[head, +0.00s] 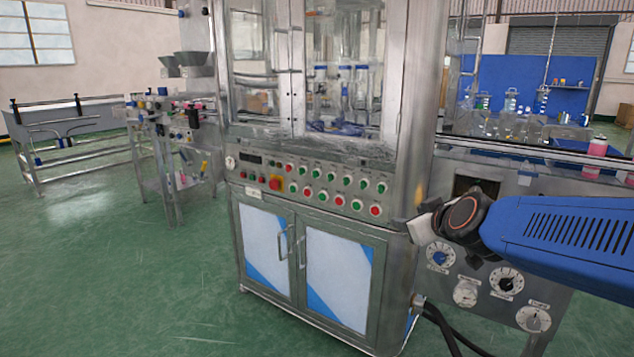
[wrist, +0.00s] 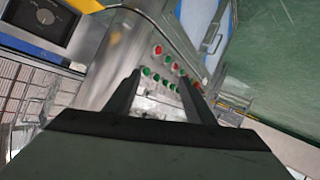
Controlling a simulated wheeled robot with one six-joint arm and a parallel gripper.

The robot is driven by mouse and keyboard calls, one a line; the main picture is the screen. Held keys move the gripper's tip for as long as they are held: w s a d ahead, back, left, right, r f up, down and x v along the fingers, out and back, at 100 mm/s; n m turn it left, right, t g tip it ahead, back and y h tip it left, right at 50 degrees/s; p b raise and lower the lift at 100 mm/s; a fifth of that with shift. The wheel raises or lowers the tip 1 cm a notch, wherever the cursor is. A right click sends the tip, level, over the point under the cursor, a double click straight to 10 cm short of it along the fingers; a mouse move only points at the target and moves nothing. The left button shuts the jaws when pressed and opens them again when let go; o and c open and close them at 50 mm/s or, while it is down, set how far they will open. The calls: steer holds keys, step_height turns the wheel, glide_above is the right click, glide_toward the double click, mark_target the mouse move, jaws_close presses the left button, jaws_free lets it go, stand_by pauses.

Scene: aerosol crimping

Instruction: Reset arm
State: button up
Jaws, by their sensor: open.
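My gripper (wrist: 160,88) shows in the wrist view with its two dark fingers apart and nothing between them. Beyond the fingers is the machine's control panel (wrist: 168,66) with red and green buttons, seen tilted. In the head view, my blue arm reaches in from the right, and its dark wrist end is in front of the machine's right side. The fingers are hard to make out there. The steel crimping machine (head: 408,150) stands upright in the middle, with rows of red and green buttons on its panel (head: 245,174).
Dials and gauges (head: 465,292) sit on the panel below my wrist. A pink can (head: 598,146) stands on the line at right. A steel conveyor frame (head: 75,155) stands at left. Black hoses (head: 440,328) run low at the machine's right. The green floor (head: 110,270) at left is clear.

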steer(key=s+d+f+m+g, duration=0.1)
steer(key=s+f, duration=0.3)
steer(key=s, duration=0.5)
steer(key=s+d+f+m+g+h, duration=0.1)
steer(key=s+d+f+m+g, duration=0.1)
steer(key=s, duration=0.8)
steer(key=s+d+f+m+g, duration=0.2)
steer(key=s+f+g, duration=0.3)
steer(key=s+f, duration=0.3)
steer(key=shift+s+d+h, duration=0.4)
steer(key=shift+s+d, duration=0.25)
steer(key=shift+s, duration=0.55)
steer(key=shift+c, duration=0.3)
